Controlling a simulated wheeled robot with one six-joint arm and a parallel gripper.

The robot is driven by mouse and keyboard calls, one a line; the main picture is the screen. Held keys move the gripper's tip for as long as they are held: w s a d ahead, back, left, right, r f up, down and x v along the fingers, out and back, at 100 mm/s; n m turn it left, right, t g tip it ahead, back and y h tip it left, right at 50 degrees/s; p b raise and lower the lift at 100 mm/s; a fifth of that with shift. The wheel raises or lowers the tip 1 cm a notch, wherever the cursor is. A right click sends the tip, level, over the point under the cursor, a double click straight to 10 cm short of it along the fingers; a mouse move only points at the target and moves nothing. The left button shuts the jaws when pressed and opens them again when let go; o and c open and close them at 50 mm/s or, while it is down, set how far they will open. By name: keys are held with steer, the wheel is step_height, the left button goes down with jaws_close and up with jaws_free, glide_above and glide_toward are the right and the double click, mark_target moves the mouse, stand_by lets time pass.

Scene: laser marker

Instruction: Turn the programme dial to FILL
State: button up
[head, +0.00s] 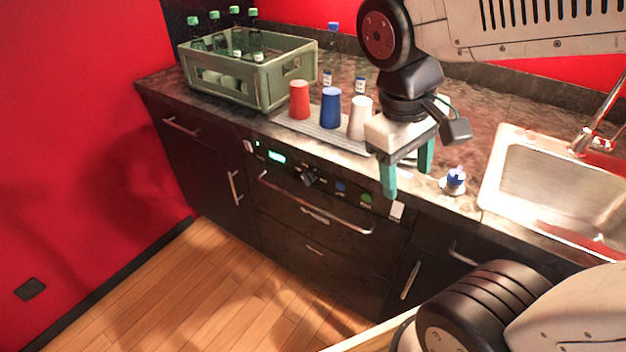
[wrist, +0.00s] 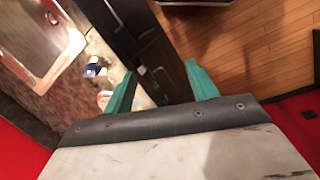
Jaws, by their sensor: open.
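The programme dial (head: 309,178) appears as a dark knob on the black control panel, right of the lit green display (head: 277,157). Its markings and the FILL position are too small to read. A blue button (head: 340,187) and a green button (head: 366,198) lie to the dial's right. My gripper (head: 408,174) is open and empty, with teal fingers pointing down near the counter's front edge, to the right of the dial and apart from it. In the wrist view its fingers (wrist: 160,70) are spread, with the dark front partly between them; I cannot make out the dial there.
Red (head: 299,100), blue (head: 331,108) and white (head: 361,118) cups stand behind the panel. A green crate (head: 265,88) with bottles is at the back left. A small blue-topped item (head: 455,178) stands near the sink (head: 550,185). A drawer handle (head: 315,213) juts out below the panel.

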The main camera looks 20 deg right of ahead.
steer(key=w+f+n+h, duration=0.5)
steer(key=w+n, duration=0.1)
steer(key=w, duration=0.3)
steer(key=w+f+n+h, duration=0.4)
steer(key=w+n+h, duration=0.1)
steer(key=w, duration=0.4)
steer(key=n+t+h, duration=0.4)
steer(key=n+t, duration=0.6)
steer(key=n, duration=0.4)
glide_toward(307, 178)
steer(key=x, duration=0.8)
steer(key=shift+w+f, duration=0.3)
steer(key=shift+c, duration=0.4)
steer(key=c, duration=0.9)
